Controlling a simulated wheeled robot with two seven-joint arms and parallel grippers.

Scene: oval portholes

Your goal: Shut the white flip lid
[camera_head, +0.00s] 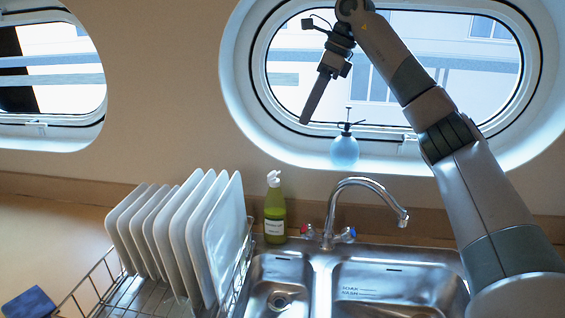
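The white flip lid (273,177) tops a green bottle (275,216) that stands upright behind the sink, left of the tap. The lid is small in the picture. It seems to stand up from the cap, but its exact angle is hard to tell. My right gripper (306,119) is high in front of the oval window, above and to the right of the bottle, and apart from it. Its fingers point down and are seen edge-on, so the gap between them does not show. My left gripper is not in view.
A chrome tap (352,184) rises right of the bottle over a steel double sink (309,262). White plates (222,240) stand in a wire rack to the left. A pale blue round thing (344,151) is by the window. A blue cloth (29,302) lies at far left.

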